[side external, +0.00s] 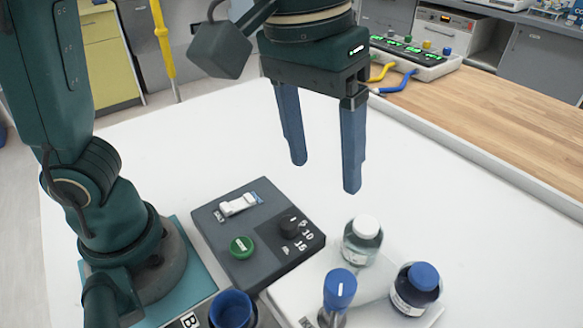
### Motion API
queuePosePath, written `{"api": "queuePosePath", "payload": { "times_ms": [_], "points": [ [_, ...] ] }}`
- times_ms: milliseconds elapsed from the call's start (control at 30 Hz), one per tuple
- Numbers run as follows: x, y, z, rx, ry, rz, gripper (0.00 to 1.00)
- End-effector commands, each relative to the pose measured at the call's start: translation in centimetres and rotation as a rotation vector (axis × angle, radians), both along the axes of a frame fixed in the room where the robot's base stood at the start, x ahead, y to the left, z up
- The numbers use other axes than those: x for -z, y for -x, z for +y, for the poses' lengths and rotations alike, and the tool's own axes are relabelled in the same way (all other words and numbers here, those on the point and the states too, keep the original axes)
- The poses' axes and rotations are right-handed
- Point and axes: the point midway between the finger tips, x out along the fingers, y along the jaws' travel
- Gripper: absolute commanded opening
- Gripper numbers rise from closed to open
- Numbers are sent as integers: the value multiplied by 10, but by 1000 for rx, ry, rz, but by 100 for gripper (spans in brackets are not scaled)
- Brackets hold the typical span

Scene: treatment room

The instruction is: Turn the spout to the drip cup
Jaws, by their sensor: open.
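My gripper (325,176) is open and empty, its two blue fingers pointing down above the white table. A blue round cup (232,309) stands at the bottom edge of the view, partly cut off, beside a label reading "B". It may be the drip cup. A blue knob-like top (340,288) on a metal stem stands right of it, also cut off below. I cannot tell whether it belongs to the spout, and no spout is clearly visible. My gripper is well above and behind both, touching neither.
A dark control box (258,232) with a white switch, green button and black dial lies below my gripper. A white-capped clear bottle (362,242) and a blue-capped dark bottle (415,289) stand at right. The white table (430,190) is clear behind them.

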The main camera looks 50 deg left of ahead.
Motion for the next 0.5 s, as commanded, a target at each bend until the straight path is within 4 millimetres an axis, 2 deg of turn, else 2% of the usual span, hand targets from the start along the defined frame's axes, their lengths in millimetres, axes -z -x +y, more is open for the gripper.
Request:
{"api": "queuePosePath", "payload": {
  "times_ms": [33,200,333,500],
  "points": [
    [8,2,-18,41,-17,30,73],
    [31,14,-59,158,-60,85,73],
    [47,26,-72,218,-91,118,73],
    [57,30,-75,235,-97,124,73]
  ]
}}
